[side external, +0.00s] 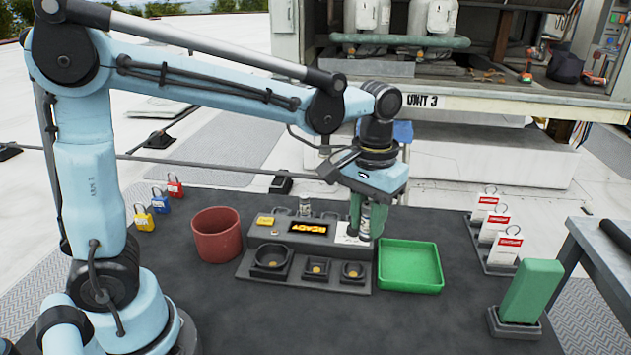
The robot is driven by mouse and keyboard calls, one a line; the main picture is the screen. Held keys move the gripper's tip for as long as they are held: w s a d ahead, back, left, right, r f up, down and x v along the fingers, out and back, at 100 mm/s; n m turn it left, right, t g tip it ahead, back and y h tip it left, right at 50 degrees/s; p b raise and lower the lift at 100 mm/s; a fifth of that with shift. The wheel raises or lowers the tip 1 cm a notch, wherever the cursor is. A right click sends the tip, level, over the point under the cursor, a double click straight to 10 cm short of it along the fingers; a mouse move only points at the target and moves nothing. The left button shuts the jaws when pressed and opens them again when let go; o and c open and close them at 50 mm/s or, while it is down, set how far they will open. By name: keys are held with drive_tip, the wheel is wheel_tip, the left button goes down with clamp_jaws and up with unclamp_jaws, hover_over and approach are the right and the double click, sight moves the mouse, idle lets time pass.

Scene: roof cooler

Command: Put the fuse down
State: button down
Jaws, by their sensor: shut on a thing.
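My gripper (360,222) points down over the right end of the grey tester block (305,268). It is shut on a fuse (365,218), a small light cylinder with a dark band, held upright between green fingers. The fuse is just left of the green tray (410,283). Whether its lower end touches the block cannot be told from this view. A second similar cylinder (305,206) stands at the back of the block. The block has a lit display (308,228) with orange characters, a yellow label and several dark sockets in front.
A red-brown pot (216,240) stands left of the block. Padlocks in red, blue and yellow (143,218) stand farther left. Tags on a rack (500,247) and a green block on a stand (531,290) are at right. The green tray looks empty. The front mat is clear.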

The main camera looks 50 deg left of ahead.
drive_tip(key=s+d, duration=0.6)
drive_tip(key=w+a+f, duration=0.2)
drive_tip(key=a, duration=0.1)
drive_tip(key=w+a+f, duration=0.4)
drive_tip(key=a, duration=0.1)
drive_tip(key=shift+w+a+f, duration=0.15)
drive_tip(key=shift+a+f, duration=0.1)
drive_tip(key=shift+a, duration=0.05)
drive_tip(key=shift+f, duration=2.05)
drive_tip(key=shift+f, duration=0.15)
drive_tip(key=shift+f, duration=0.15)
drive_tip(key=c, duration=0.9)
unclamp_jaws()
